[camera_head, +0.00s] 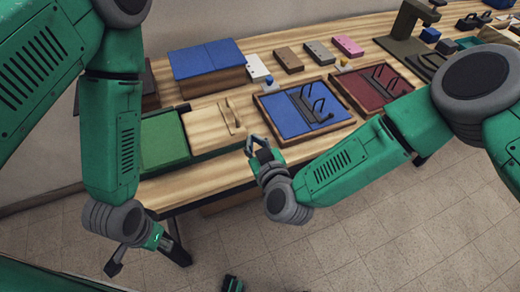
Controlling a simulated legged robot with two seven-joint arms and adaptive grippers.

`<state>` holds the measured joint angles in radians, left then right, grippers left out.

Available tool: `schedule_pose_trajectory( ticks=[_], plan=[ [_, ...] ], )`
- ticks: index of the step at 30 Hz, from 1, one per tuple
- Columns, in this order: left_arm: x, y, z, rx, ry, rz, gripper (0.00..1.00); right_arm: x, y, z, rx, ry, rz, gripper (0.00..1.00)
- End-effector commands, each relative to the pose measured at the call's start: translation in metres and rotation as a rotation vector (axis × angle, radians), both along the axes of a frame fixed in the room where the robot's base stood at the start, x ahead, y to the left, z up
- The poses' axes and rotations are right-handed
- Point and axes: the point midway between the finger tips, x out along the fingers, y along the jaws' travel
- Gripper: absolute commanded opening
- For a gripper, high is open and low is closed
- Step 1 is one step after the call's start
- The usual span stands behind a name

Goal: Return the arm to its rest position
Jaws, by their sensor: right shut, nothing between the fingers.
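My left arm comes in from the left and hangs in front of the table's left end. Its gripper (146,258) points down below the table top, with its dark fingers spread apart and nothing seen between them. My right arm reaches in from the right across the table's front edge. Its gripper (260,144) is shut and empty, just in front of the wooden lid with a handle (210,122) and left of the blue-lined tray (275,114).
The wooden table (200,184) holds a green panel (163,141), a blue-topped box (207,58), a red-lined tray (357,91) and small blocks, including a pink one (348,46). A dark stand (405,32) is at the back right. The tiled floor (350,245) in front is clear.

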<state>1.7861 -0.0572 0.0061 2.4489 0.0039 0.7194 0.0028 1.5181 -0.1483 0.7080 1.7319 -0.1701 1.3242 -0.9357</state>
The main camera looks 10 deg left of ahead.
Motion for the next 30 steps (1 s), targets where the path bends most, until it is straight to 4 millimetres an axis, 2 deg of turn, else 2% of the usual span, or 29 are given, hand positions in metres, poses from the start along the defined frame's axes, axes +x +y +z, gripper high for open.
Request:
schedule_pose_trajectory(
  ticks=[3,7,14,17,20,23,24,26,27,29,30],
  plan=[
    [0.000,0.000,0.000,0.000,0.000,0.000,0.32,-0.020,-0.012,0.005,-0.002,0.002,0.003,0.00],
    [0.000,0.000,0.000,0.000,0.000,0.000,0.32,-0.034,-0.021,0.009,-0.001,0.001,0.002,0.00],
    [0.000,0.000,0.000,-0.001,0.001,0.000,0.32,-0.043,-0.027,0.011,-0.001,0.001,0.001,0.00],
    [0.000,0.000,-0.003,-0.001,0.000,0.000,0.32,-0.045,-0.030,0.004,-0.005,0.019,0.006,0.00],
    [0.002,0.000,-0.014,-0.001,0.003,0.000,0.32,-0.056,-0.046,-0.024,-0.025,0.097,0.028,0.00],
    [0.003,0.000,-0.031,-0.001,0.002,0.000,0.32,-0.078,-0.080,-0.073,-0.061,0.253,0.044,0.00],
    [0.003,0.000,-0.039,-0.001,0.002,0.000,0.32,-0.088,-0.099,-0.094,-0.080,0.331,0.042,0.00],
    [0.003,0.000,-0.050,-0.001,0.003,0.000,0.32,-0.106,-0.131,-0.124,-0.110,0.456,0.023,0.00],
    [0.002,0.000,-0.057,-0.001,0.003,0.000,0.32,-0.119,-0.153,-0.142,-0.130,0.537,0.002,0.00],
    [0.002,0.000,-0.067,-0.001,0.003,0.000,0.32,-0.138,-0.189,-0.165,-0.160,0.658,-0.045,0.00],
    [0.002,0.000,-0.073,-0.001,0.003,0.000,0.32,-0.152,-0.213,-0.178,-0.180,0.740,-0.085,0.00]
  ],
)
